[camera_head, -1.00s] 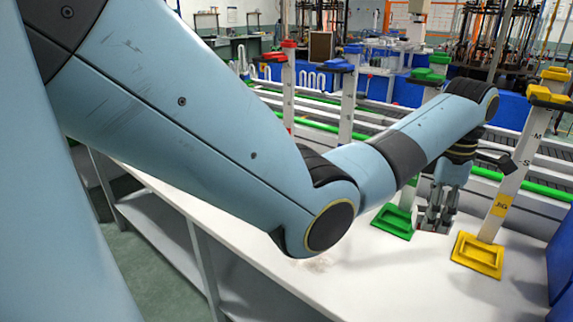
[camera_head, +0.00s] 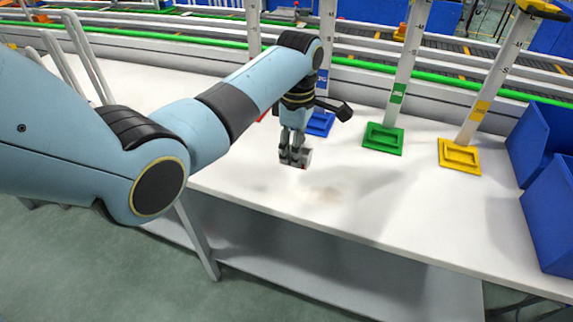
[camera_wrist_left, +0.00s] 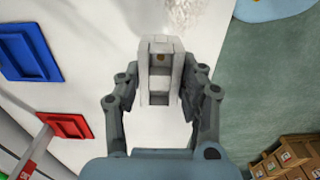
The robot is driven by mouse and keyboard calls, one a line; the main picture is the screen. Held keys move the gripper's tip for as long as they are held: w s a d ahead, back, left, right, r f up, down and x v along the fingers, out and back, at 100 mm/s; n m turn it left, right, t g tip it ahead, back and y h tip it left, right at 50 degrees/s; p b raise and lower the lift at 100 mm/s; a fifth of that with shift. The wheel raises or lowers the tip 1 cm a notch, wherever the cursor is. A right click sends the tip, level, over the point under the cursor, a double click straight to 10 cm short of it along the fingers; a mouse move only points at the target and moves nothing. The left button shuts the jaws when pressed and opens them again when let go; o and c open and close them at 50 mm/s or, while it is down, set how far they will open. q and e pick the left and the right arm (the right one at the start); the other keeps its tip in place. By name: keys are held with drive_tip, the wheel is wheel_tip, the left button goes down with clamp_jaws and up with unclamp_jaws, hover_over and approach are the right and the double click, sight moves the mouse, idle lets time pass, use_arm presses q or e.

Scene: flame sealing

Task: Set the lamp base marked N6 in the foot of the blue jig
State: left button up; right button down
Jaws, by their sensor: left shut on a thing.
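The blue jig's foot (camera_head: 320,124), a flat blue tray with a raised rim, stands on the white table just behind and right of the gripper in the head view. It also shows at the upper left in the left wrist view (camera_wrist_left: 28,48). The block is apart from this foot. The blue jig's upper part is cut off. My right gripper is out of view.
The green foot (camera_head: 383,139) and yellow foot (camera_head: 460,157) stand to the right of the blue one. The red foot (camera_wrist_left: 68,126) is mostly hidden by my arm in the head view. Blue bins (camera_head: 543,145) stand at the right. The table's front middle is clear.

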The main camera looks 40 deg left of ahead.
sight(283, 181)
use_arm(q)
drive_tip(key=shift+s+a+f, duration=0.75)
drive_tip(key=shift+s+a, duration=0.15)
drive_tip(key=shift+a, duration=0.05)
drive_tip(key=shift+s+a+f, duration=0.1)
drive_tip(key=shift+f, duration=0.1)
wheel_tip(283, 181, down, 4)
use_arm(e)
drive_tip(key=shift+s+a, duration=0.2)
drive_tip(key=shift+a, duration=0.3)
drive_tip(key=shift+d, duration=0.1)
use_arm(q)
drive_tip(key=shift+f, duration=0.1)
drive_tip(key=o, duration=1.2)
drive_tip(key=shift+c, duration=0.2)
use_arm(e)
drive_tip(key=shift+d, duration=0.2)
